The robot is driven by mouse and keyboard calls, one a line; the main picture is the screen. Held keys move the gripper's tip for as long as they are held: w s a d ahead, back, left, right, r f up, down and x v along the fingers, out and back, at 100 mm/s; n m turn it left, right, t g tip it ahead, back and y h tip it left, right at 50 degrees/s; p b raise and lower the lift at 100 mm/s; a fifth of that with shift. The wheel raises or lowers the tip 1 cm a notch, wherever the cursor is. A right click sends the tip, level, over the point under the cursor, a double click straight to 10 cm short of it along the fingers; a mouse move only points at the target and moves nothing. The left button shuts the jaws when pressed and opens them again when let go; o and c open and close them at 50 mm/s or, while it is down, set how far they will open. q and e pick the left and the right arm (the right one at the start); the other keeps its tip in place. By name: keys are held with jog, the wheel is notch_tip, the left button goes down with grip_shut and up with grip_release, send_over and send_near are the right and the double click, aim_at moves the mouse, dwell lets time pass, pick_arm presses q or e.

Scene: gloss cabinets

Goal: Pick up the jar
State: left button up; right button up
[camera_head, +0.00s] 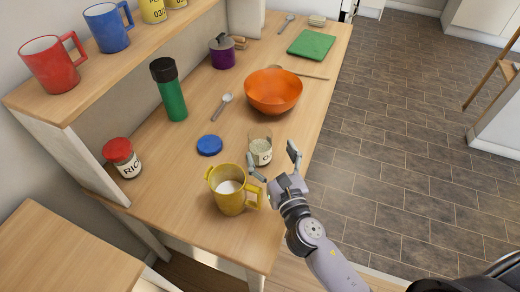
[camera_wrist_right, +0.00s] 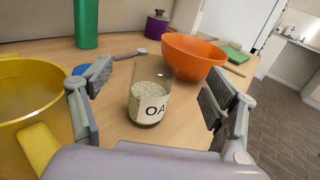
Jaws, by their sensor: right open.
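In the right wrist view the jar (camera_wrist_right: 150,97) is centred between the two fingers, with a gap on both sides. My right gripper (camera_head: 273,163) is open and empty, close to the jar on its front side. A blue lid (camera_head: 210,145) lies on the counter left of the jar. Another jar (camera_head: 122,157), with a red lid and a label starting "RIC", stands at the left under the shelf. My left gripper is not in view.
A yellow mug (camera_head: 230,190) with white contents stands very near the gripper's left finger. An orange bowl (camera_head: 273,92) is just behind the jar. A green bottle (camera_head: 169,90), spoon (camera_head: 222,106) and purple pot (camera_head: 222,52) stand or lie farther back. The counter's right edge is close.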

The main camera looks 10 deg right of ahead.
jog(key=b, duration=0.6)
send_near(264, 155)
jog(key=w, duration=0.2)
jog(key=w+f, duration=0.1)
jog(key=w, duration=0.1)
jog(key=shift+a, duration=0.25)
jog(key=shift+w+r+p, duration=0.55)
jog(key=shift+w+p, duration=0.2)
jog(key=shift+w+a+f, duration=0.1)
jog(key=shift+w+f, duration=0.05)
jog(key=shift+w, duration=0.4)
jog(key=w, duration=0.5)
jog(key=shift+a+p, duration=0.2)
jog(key=shift+p, duration=0.1)
jog(key=c, duration=1.3)
jog(key=shift+c, duration=0.7)
